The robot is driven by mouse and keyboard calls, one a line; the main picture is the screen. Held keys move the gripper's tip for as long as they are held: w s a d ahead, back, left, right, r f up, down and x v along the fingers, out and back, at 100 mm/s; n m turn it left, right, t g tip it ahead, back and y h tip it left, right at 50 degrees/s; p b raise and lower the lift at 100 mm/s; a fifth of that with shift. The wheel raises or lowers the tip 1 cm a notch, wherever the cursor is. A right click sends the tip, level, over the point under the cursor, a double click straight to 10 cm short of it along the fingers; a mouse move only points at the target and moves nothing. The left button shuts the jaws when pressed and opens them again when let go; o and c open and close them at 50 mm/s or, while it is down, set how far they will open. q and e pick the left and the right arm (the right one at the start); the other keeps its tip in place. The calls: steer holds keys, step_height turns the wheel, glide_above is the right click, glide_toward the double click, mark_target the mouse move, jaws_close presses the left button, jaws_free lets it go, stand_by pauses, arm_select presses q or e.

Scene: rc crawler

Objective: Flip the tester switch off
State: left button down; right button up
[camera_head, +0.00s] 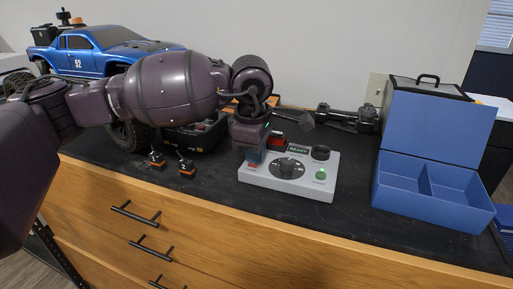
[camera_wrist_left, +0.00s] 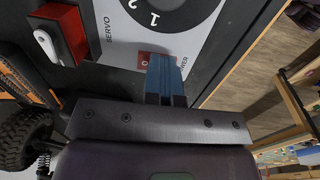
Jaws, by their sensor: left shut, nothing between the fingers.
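The tester (camera_head: 311,187) is a light grey box on the black bench top, with a dark dial, a small display and a lit green light. Its red power switch (camera_wrist_left: 144,60) shows in the left wrist view, marked "O" and partly hidden by my fingers. My left gripper (camera_head: 254,156) is shut and empty, pointing down at the tester's left end. In the left wrist view its blue fingertips (camera_wrist_left: 164,66) are over the switch; I cannot tell whether they touch it. My right gripper is not in view.
A red servo with a white horn (camera_wrist_left: 62,34) sits by the tester's "SERVO" label. A blue open box (camera_head: 432,190) stands at the right. A blue RC truck (camera_head: 105,50) stands at the back left. Two small plugs (camera_head: 187,169) lie left of the tester.

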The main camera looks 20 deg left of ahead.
arm_select(q)
steer(key=shift+s+f, duration=0.1)
steer(key=shift+f, duration=0.25)
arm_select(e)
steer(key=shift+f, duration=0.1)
arm_select(q)
step_height(320, 180, up, 5)
steer(key=shift+s+f+p, duration=0.1)
steer(key=shift+s+p, duration=0.05)
steer(key=shift+p, duration=1)
step_height(320, 180, up, 5)
step_height(320, 180, up, 5)
glide_above(253, 166)
steer(key=shift+s+f, duration=0.1)
steer(key=shift+s, duration=0.2)
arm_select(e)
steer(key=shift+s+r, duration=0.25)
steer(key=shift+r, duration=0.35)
